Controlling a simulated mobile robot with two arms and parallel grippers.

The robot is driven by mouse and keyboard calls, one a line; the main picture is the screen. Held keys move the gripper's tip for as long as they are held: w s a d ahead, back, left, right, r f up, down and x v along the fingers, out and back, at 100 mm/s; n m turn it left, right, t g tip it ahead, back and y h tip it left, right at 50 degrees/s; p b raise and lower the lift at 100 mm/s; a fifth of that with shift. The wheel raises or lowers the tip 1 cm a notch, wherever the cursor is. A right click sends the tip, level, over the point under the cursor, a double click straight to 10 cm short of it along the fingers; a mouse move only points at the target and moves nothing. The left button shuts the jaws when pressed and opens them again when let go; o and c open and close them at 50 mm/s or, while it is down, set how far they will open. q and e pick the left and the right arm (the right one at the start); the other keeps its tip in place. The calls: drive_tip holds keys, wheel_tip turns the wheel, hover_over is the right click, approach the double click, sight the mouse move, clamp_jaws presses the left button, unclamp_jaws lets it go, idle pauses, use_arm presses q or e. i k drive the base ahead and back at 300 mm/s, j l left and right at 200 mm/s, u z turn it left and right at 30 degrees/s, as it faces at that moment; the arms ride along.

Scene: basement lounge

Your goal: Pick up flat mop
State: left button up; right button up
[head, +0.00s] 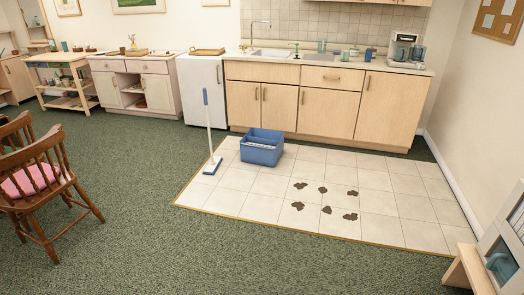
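The flat mop (209,128) stands upright on the tiled floor, left of a blue bucket. Its handle is white with a blue grip at the top, and its blue and white flat head (212,166) rests on the tiles near their left edge. The blue bucket (262,152) sits on the tiles just right of the mop, apart from it. Neither of my grippers shows in the head view.
Brown stains (325,208) lie on the tiled floor (260,208). Kitchen cabinets (330,103) and a white fridge (203,92) stand behind. A wooden chair (38,185) is at left, a wooden-edged unit (470,268) at lower right. The green carpet (150,240) in front is clear.

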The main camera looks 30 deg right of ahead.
sight(214, 165)
drive_tip(key=i+z, duration=0.15)
drive_tip(key=z, duration=0.3)
drive_tip(key=i, duration=2.55)
